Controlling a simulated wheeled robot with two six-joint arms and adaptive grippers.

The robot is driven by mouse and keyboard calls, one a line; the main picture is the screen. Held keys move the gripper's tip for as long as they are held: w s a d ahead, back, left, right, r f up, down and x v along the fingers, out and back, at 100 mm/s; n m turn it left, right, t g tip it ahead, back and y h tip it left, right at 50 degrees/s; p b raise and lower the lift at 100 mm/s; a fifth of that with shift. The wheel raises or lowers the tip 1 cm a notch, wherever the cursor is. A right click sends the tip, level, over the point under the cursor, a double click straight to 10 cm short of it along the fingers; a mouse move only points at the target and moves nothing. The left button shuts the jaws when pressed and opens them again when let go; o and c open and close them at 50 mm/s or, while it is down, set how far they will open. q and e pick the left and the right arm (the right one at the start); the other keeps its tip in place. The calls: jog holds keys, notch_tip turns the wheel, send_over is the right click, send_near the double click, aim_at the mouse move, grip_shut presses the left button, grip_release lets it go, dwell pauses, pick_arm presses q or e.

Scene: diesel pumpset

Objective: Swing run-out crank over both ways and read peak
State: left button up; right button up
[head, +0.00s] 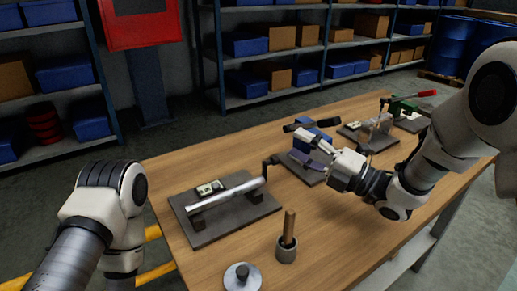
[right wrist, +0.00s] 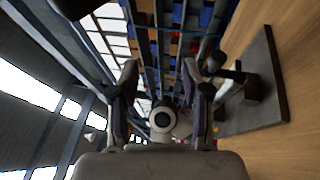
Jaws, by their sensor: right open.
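The run-out fixture is a dark plate (head: 225,228) at the left of the bench. A silver shaft (head: 228,193) lies across its supports, with a dark crank (head: 270,161) at the shaft's right end. A small pale gauge-like piece (head: 209,188) sits behind the shaft; its reading is too small to see. My right gripper (head: 309,149) is open and empty, to the right of the crank and apart from it. Its spread fingers (right wrist: 160,88) show in the right wrist view, with a dark plate (right wrist: 265,80) to their right. My left arm comes in at left; its gripper is hidden.
A blue block (head: 318,139) on another plate stands close behind my right gripper. A cup with a wooden handle (head: 287,246) and a round metal piece (head: 242,277) stand at the front. More fixtures, one with a red handle (head: 426,93), stand far right. Shelves line the back.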

aim_at(274, 160)
jog(key=f, duration=0.7)
jog(key=shift+s+d, duration=0.3)
jog(key=x, duration=0.5)
jog(key=p+x, duration=0.1)
jog(key=x, duration=0.1)
jog(key=shift+w+a+f, duration=0.15)
jog(key=shift+a+f, duration=0.05)
jog(key=shift+a, duration=0.05)
grip_shut()
